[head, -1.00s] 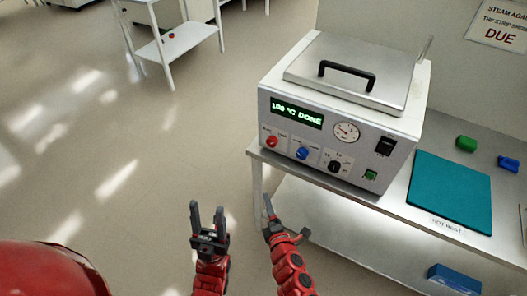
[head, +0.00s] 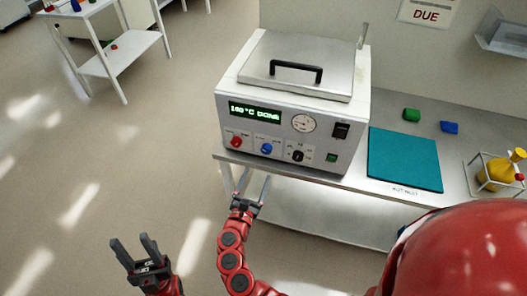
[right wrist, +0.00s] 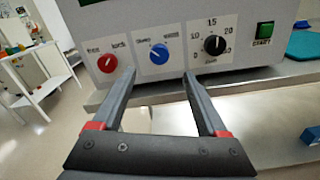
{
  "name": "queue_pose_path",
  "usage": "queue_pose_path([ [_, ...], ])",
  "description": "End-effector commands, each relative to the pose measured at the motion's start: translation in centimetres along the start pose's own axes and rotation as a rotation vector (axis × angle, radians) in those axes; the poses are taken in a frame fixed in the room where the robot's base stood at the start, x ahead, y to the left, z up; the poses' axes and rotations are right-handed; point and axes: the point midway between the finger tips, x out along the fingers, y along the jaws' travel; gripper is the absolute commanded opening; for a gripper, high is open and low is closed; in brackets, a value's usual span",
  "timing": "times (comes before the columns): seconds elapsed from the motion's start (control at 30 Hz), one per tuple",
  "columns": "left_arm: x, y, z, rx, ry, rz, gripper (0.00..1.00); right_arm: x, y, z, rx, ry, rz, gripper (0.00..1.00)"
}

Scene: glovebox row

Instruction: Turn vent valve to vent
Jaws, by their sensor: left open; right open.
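The steam box (head: 290,120) stands on a bench, its lid shut and its display reading 100 °C DONE. Its front has a red knob (head: 236,142), a blue knob (head: 266,147) and a black dial (head: 297,156). In the right wrist view the red knob (right wrist: 107,63) and blue knob (right wrist: 159,53) have small, blurred two-ended labels, so I cannot tell for sure which is the vent valve. My right gripper (head: 254,174) is open and empty, below and in front of the knobs; the blue knob shows between its fingers. My left gripper (head: 131,240) is open and empty over the floor.
A green START button (right wrist: 264,31) and a black switch (head: 341,131) are on the same front. The bench edge lies just under the box.

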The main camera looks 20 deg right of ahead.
Motion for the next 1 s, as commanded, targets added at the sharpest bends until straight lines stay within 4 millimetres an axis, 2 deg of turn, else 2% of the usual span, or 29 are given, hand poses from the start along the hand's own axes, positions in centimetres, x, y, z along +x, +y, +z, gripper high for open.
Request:
queue_pose_path([
  [0.03, 0.4, 0.0, -0.1, 0.000, 0.000, 0.000, 0.50, 1.3, 0.0, 0.2, 0.000, -0.001, -0.004, 0.76],
  [0.2, 0.9, -0.1, -0.2, 0.000, 0.000, 0.000, 0.50, 5.4, 0.0, 0.2, -0.001, 0.000, -0.002, 0.76],
  [0.4, 1.3, -0.1, -0.2, 0.000, 0.000, 0.000, 0.50, 9.0, 0.1, 0.0, 0.001, 0.002, 0.000, 0.76],
  [0.6, 1.4, -0.1, -0.2, 0.000, 0.000, 0.000, 0.50, 10.7, 0.1, 0.0, 0.002, 0.000, 0.002, 0.76],
  [0.9, 1.4, -0.1, -0.2, 0.000, 0.000, 0.000, 0.50, 10.8, 0.1, -0.1, 0.003, 0.002, 0.002, 0.76],
  [1.0, 1.4, -0.1, -0.2, 0.000, 0.000, 0.000, 0.50, 10.8, 0.1, -0.1, 0.003, 0.002, 0.002, 0.58],
])
